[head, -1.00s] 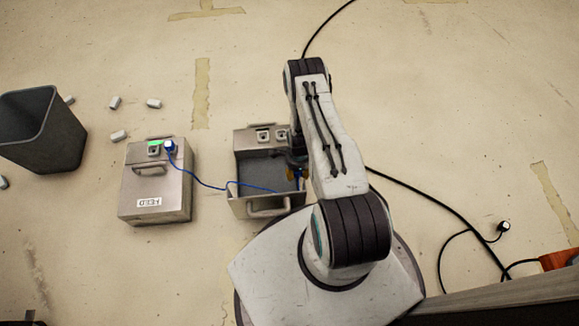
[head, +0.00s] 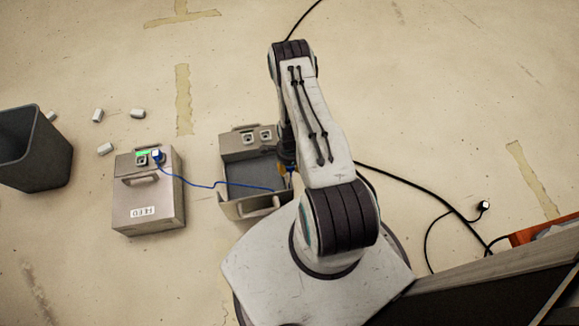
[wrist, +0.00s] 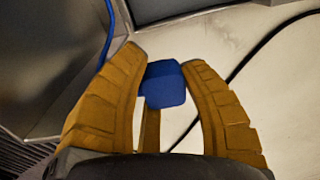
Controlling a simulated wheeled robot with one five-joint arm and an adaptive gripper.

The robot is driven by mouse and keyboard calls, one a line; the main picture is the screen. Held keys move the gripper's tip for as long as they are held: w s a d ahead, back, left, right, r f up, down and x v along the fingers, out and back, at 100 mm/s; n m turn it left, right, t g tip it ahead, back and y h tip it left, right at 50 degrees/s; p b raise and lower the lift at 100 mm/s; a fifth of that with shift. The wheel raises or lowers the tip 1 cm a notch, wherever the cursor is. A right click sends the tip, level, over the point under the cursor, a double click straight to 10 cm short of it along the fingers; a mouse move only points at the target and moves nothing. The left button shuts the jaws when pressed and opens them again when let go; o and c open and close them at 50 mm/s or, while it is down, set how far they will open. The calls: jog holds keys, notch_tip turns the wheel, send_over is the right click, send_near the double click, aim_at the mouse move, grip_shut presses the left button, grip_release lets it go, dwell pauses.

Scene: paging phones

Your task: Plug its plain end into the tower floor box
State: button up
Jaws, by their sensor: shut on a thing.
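My gripper (wrist: 166,62) has its two yellow fingers shut on a blue plug (wrist: 163,86). In the head view my gripper (head: 286,174) is partly hidden behind my arm, at the right side of an open grey floor box (head: 227,203). This box has two sockets (head: 257,137) at its back and shows no readable label. A blue cable (head: 205,186) runs from there to a closed grey floor box (head: 150,205) labelled FEED. The cable's other plug (head: 158,156) sits in a socket there, beside a green light (head: 143,153).
A dark bin (head: 35,150) stands at the far left, with several small white pieces (head: 105,149) near it. A black cable (head: 425,195) with a loose plug (head: 484,206) lies at the right, near an orange object (head: 545,232).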

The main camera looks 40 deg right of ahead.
jog(key=shift+f, duration=0.1)
jog(key=shift+w+b, duration=0.3)
jog(key=shift+b, duration=0.05)
jog(key=w+a+b, duration=0.2)
jog(key=w+b, duration=0.6)
jog(key=w, duration=0.3)
jog(key=shift+w+b, duration=0.15)
jog(key=shift+b, duration=0.15)
jog(key=w+a+b, duration=0.1)
jog(key=w+b, duration=0.6)
jog(key=w, duration=0.4)
jog(key=shift+w+a, duration=0.35)
jog(key=shift+w, duration=0.05)
